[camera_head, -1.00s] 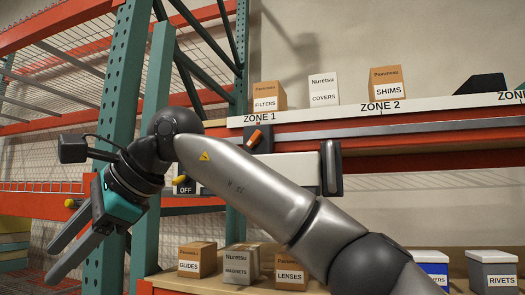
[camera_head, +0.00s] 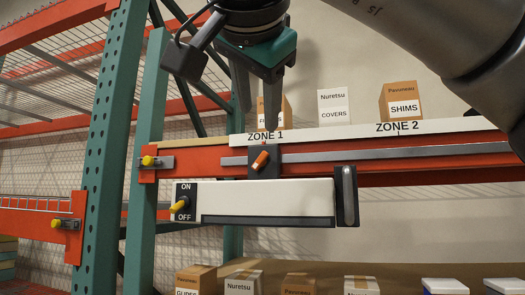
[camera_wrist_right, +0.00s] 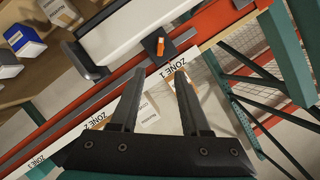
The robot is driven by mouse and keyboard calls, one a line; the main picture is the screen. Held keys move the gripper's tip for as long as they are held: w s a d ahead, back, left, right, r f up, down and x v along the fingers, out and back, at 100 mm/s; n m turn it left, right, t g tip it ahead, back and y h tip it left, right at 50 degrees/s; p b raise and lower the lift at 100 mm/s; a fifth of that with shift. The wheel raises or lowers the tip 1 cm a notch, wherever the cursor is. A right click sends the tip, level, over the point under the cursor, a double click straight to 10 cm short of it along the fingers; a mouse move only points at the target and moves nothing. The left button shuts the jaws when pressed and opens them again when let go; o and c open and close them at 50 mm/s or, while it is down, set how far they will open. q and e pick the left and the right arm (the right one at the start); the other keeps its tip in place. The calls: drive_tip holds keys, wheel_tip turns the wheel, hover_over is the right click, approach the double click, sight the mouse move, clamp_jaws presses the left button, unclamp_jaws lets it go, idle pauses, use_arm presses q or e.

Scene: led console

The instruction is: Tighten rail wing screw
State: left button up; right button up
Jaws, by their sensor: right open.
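The orange wing screw (camera_head: 261,160) sits on a dark clamp block (camera_head: 270,174) on the grey rail (camera_head: 390,153), just under the ZONE 1 label. It stands tilted. My right gripper (camera_head: 258,112) comes down from above with its fingers open and empty, its tips a little above the screw in the picture and apart from it. In the right wrist view the wing screw (camera_wrist_right: 160,47) lies beyond and roughly between the two open fingertips (camera_wrist_right: 157,72). The white console box (camera_head: 270,198) hangs below the rail with an ON/OFF switch (camera_head: 180,206). My left gripper is not in view.
Boxes of SHIMS (camera_head: 401,101) and COVERS (camera_head: 333,106) stand on the shelf above; a box behind my fingers is partly hidden. A green upright (camera_head: 105,150) stands left. Yellow knobs (camera_head: 149,161) mark the beam ends. More boxes line the lower shelf.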

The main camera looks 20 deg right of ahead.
sight(261, 158)
drive_tip(key=p+x, duration=0.2)
drive_tip(key=x, duration=1.1)
drive_tip(key=shift+p, duration=0.3)
drive_tip(key=shift+c, duration=0.3)
clamp_jaws()
